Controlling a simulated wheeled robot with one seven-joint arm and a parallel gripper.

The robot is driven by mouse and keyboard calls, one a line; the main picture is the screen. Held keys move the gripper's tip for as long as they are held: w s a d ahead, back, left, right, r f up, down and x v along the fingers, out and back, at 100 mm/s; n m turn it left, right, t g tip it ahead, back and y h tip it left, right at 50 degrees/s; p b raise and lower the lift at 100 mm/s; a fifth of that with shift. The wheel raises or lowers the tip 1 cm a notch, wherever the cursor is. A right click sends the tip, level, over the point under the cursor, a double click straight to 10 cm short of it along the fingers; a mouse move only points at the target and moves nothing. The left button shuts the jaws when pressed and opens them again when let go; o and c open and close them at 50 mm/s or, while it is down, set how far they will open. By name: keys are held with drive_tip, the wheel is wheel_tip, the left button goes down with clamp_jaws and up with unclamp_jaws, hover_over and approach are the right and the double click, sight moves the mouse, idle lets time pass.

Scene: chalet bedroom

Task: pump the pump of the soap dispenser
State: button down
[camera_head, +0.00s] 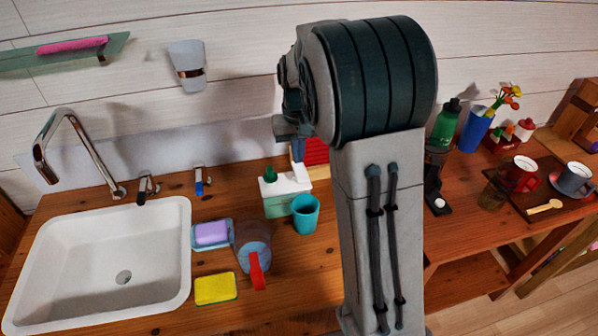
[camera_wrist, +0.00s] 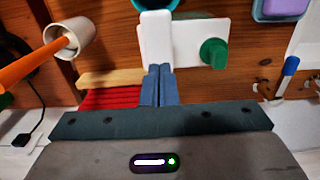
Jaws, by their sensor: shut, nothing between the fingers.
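The soap dispenser (camera_head: 278,207) has a pale green body and a white top, and stands on the wooden counter right of the sink. In the wrist view its white top (camera_wrist: 188,45) carries a round green knob (camera_wrist: 213,52) and a raised white piece (camera_wrist: 155,35) that looks like the pump head. My gripper (camera_head: 298,150) is shut and empty, pointing down over the right part of the dispenser. In the wrist view the blue fingertips (camera_wrist: 158,72) overlap the near end of the white piece; I cannot tell whether they touch it.
A teal cup (camera_head: 306,214) stands close in front of the dispenser. A soap dish (camera_head: 212,234), a clear cup with a red-handled item (camera_head: 256,270) and a yellow sponge (camera_head: 215,289) lie left. A red item (camera_head: 317,152) is behind. The sink (camera_head: 105,260) is farther left.

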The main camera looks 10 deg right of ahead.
drive_tip(key=shift+f+b, duration=0.7)
drive_tip(key=shift+f, duration=0.5)
drive_tip(key=shift+r, duration=0.2)
drive_tip(key=shift+r+p, duration=1.1)
drive_tip(key=shift+r, duration=0.25)
drive_tip(key=shift+f, duration=0.1)
drive_tip(key=shift+f+b, duration=1)
drive_tip(key=shift+f, duration=0.4)
drive_tip(key=shift+r, duration=0.1)
drive_tip(key=shift+r+p, duration=1.1)
drive_tip(key=shift+r, duration=0.35)
